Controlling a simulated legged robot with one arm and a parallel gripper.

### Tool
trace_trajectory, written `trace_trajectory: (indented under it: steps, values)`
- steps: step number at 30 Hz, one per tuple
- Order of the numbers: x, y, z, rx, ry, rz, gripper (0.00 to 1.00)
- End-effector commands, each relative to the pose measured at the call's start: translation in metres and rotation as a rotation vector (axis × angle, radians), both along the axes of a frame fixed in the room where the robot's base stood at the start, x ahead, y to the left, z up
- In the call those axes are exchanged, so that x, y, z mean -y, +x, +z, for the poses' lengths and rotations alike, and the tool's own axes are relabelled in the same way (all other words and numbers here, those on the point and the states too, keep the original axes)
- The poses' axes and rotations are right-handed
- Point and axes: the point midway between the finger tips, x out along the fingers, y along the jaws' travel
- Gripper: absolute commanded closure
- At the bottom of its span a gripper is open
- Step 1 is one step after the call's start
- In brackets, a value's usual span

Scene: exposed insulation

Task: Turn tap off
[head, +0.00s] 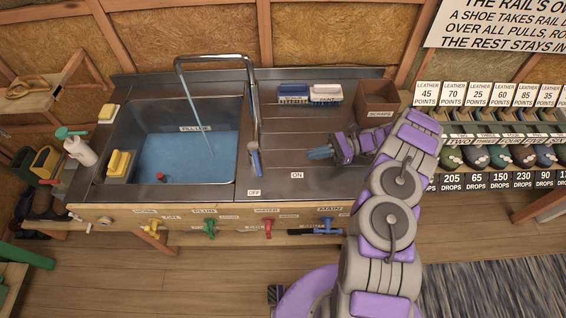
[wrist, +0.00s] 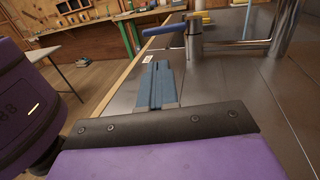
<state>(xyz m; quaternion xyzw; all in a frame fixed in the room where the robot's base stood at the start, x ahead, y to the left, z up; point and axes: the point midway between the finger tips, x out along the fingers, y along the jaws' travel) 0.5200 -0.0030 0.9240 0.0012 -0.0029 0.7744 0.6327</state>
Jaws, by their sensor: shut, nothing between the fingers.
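The tap (head: 253,105) is a tall bent metal pipe at the right edge of the sink. A thin stream of water (head: 199,110) falls from its spout into the sink. Its blue lever (head: 256,161) points toward the front edge of the counter, near the OFF label (head: 254,192). The ON label (head: 297,175) lies to the right. My gripper (head: 310,154) is shut and empty above the counter, right of the lever and apart from it. In the wrist view my blue fingers (wrist: 157,70) are together, with the blue lever (wrist: 165,29) beyond them.
The sink (head: 150,165) holds blue water. Brushes (head: 308,93) and a brown scraps box (head: 377,100) stand at the counter's back. Several coloured valves, including a red one (head: 267,225), line the front below. The metal counter (head: 280,140) between gripper and lever is clear.

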Motion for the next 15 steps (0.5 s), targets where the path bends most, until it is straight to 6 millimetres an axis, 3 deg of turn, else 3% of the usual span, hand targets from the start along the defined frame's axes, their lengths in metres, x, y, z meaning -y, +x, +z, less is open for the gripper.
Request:
trace_trajectory:
  steps: [15]
  values:
    - [-0.018,-0.004,-0.001,-0.003,0.009,0.001,1.00]
